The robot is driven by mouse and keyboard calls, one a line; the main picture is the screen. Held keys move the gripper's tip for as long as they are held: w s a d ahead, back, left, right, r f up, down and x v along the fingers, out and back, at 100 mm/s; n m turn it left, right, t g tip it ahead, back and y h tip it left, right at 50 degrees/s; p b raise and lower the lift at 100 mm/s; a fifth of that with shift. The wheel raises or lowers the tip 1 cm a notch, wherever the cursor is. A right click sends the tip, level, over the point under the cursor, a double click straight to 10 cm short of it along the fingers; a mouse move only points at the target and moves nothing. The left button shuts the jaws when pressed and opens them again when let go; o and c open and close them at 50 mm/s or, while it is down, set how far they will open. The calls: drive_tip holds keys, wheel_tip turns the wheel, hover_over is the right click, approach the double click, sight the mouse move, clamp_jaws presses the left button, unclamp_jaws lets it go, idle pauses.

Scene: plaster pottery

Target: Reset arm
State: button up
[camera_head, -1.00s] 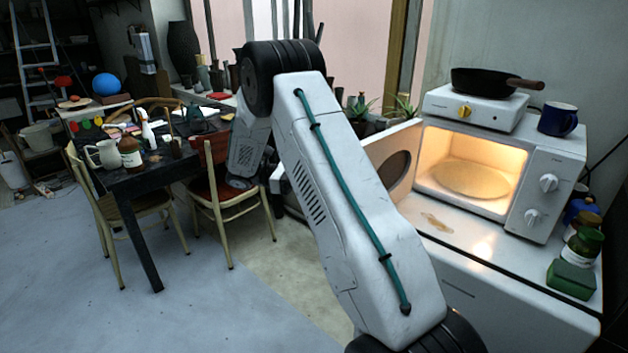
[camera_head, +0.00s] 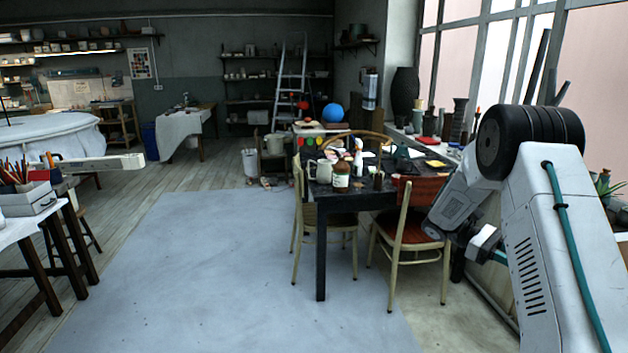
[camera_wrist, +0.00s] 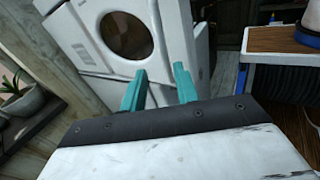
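My gripper shows in the wrist view (camera_wrist: 160,90) as two teal fingers set apart, with nothing between them. Beyond the fingers is a white appliance with a round dark window (camera_wrist: 126,35). In the head view my white arm, with its teal cable, is bent at the right side.
A dark table (camera_head: 345,197) cluttered with jugs and bottles stands ahead, with chairs (camera_head: 415,235) close to my arm. A white side table (camera_head: 25,225) is at the left. The pale floor mat (camera_head: 200,265) is clear. A potted plant (camera_wrist: 20,98) is left in the wrist view.

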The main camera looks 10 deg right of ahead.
drive_tip(key=s+a+r+m+t+y, duration=0.2)
drive_tip(key=s+a+r+t+y, duration=0.1)
drive_tip(key=s+a, duration=0.5)
drive_tip(key=s+a+r+m+t+y, duration=0.1)
drive_tip(key=s+a+r+t+y, duration=0.2)
drive_tip(key=s+a+r+t, duration=0.2)
drive_tip(key=s+a+r+m+t+y, duration=0.2)
drive_tip(key=s+a+t, duration=0.6)
drive_tip(key=s+a, duration=0.4)
drive_tip(key=a+r+y, duration=0.1)
drive_tip(key=a+r, duration=0.1)
drive_tip(key=a, duration=0.2)
drive_tip(key=shift+s+a+m, duration=0.2)
drive_tip(key=shift+m, duration=0.1)
drive_tip(key=shift+a, duration=0.1)
